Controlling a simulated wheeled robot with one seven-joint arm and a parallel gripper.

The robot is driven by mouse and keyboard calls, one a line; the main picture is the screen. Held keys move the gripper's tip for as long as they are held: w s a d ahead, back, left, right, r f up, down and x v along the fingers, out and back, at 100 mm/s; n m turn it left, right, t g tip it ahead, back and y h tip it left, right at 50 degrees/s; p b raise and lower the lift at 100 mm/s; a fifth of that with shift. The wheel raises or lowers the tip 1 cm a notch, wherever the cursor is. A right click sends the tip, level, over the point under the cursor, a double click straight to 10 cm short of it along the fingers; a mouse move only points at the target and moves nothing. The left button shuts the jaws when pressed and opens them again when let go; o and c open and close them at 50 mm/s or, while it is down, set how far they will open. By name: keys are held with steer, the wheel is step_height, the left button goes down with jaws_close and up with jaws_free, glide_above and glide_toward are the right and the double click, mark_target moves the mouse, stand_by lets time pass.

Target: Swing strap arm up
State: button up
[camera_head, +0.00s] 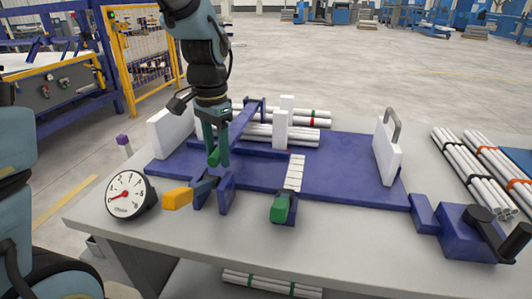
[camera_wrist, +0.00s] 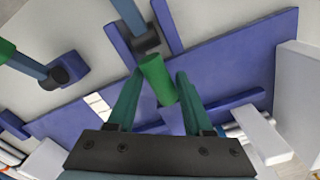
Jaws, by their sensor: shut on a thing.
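The strap arm has a green handle (camera_head: 215,157), which also shows in the wrist view (camera_wrist: 158,80). Its dark bar and pivot (camera_wrist: 146,42) are beyond the handle in the wrist view, by the blue bracket (camera_head: 226,192). My gripper (camera_head: 216,160) points down with its green fingers on either side of the handle, shut on it above the bracket. The fingers hide part of the handle, so its exact tilt is hard to tell. A second green-handled arm (camera_head: 281,208) lies low at the front edge, beside a white segmented strip (camera_head: 294,172).
The blue base plate (camera_head: 345,170) carries white upright plates (camera_head: 387,150) and a post (camera_head: 281,129). White pipes (camera_head: 318,122) lie behind. A gauge (camera_head: 128,195) and yellow block (camera_head: 178,198) stand front left, a crank (camera_head: 485,230) front right. Strapped pipe bundles (camera_head: 470,165) lie at right.

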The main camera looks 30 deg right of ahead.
steer(key=r+p, duration=0.4)
steer(key=r, duration=0.1)
steer(key=w+r+p, duration=0.1)
steer(key=r+p, duration=0.2)
steer(key=shift+d+r, duration=0.25)
steer(key=shift+d, duration=0.15)
steer(key=shift+f, duration=0.1)
step_height(320, 180, up, 8)
steer(key=w+d+p, duration=0.2)
steer(key=p, duration=0.5)
steer(key=shift+w, duration=0.1)
